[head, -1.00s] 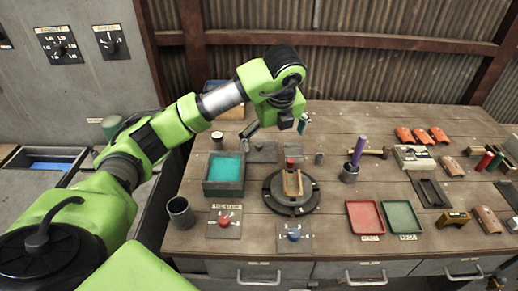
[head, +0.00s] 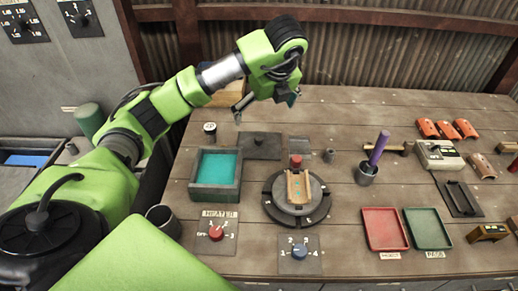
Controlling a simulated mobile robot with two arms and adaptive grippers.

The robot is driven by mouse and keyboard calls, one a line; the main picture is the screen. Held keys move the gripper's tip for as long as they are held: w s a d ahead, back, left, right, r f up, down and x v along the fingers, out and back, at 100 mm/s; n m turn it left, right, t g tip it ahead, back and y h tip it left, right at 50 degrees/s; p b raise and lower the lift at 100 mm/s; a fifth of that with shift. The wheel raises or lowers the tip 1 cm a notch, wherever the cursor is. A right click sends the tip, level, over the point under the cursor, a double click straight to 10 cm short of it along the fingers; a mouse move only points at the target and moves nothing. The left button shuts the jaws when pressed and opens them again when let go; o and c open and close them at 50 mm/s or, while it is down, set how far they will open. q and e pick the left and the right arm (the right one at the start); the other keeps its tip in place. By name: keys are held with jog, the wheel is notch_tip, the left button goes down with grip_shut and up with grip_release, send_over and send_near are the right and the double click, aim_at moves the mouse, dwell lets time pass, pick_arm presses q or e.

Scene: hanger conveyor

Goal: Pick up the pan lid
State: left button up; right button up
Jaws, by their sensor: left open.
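The pan lid (head: 261,146) is a flat dark grey square plate with a small knob on top. It lies on the wooden table, behind and to the right of the square pan (head: 228,193) filled with teal liquid. My left gripper (head: 266,105) is open and empty. In the picture it is just above the lid, with a gap between the fingers and the lid. How high it hangs over the table is hard to tell. My right gripper is not in view.
A round dark fixture (head: 322,205) holds a tan curved piece (head: 299,189) in front of the lid. Red (head: 384,229) and green (head: 427,229) trays lie front right.

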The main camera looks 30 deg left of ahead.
pick_arm(q)
notch_tip(320, 180, down, 3)
jog(key=b, duration=0.2)
send_near(258, 139)
jog(key=x, duration=0.5)
jog(key=shift+s+p, duration=0.15)
jog(key=shift+p, duration=0.2)
jog(key=shift+f, duration=0.25)
jog(key=shift+a+f, duration=0.1)
jog(key=shift+f, duration=0.1)
jog(key=p+x, duration=0.2)
jog(key=x, duration=0.2)
jog(key=shift+w+a+f, duration=0.2)
jog(key=shift+w+f, duration=0.05)
jog(key=shift+f, duration=0.05)
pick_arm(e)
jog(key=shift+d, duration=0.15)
